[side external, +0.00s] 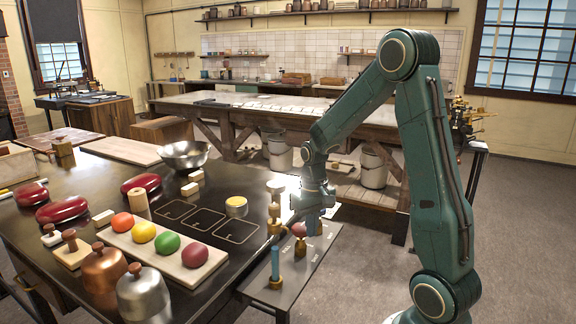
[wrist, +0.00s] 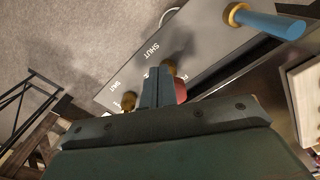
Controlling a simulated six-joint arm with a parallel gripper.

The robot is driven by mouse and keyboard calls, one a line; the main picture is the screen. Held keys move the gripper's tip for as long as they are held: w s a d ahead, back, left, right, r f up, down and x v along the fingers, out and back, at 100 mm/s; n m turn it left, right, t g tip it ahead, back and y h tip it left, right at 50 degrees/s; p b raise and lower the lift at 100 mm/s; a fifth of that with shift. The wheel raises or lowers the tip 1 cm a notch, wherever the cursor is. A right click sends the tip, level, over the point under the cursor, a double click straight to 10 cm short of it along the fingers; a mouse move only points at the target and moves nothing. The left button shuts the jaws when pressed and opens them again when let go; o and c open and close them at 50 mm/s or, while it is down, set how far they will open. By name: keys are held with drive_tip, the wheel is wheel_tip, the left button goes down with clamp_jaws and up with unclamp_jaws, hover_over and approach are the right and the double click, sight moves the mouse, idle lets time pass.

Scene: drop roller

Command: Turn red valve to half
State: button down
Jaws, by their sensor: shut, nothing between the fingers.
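The red valve (side external: 299,230) stands on a grey panel beside the dark table, with a rounded red top over a brass base. In the wrist view its red part (wrist: 181,90) shows just right of my fingers, which partly hide it. My gripper (side external: 312,230) points down with its blue-grey fingers together and empty, close beside the red valve. In the wrist view the gripper (wrist: 160,78) overlaps the valve; I cannot tell whether they touch. The panel (wrist: 125,75) carries white "SHUT" lettering. The valve's exact angle is unclear.
A blue-handled valve (side external: 275,263) stands at the panel's near end. A wooden-coloured knob (side external: 274,212) is on the table side. Open floor lies right of the panel.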

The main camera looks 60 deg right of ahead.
wheel_tip(320, 180, up, 6)
drive_tip(key=shift+f, duration=0.1)
idle(0.6)
drive_tip(key=shift+a, duration=0.1)
drive_tip(key=s+a+r+n+t, duration=0.2)
drive_tip(key=s+a+r, duration=0.3)
drive_tip(key=a, duration=0.4)
drive_tip(key=s+a+r+n+t, duration=0.3)
drive_tip(key=s+a+r+n, duration=0.1)
drive_tip(key=s+a, duration=0.4)
drive_tip(key=shift+a+r+t, duration=0.3)
drive_tip(key=shift+a+r, duration=0.3)
drive_tip(key=shift+r, duration=0.05)
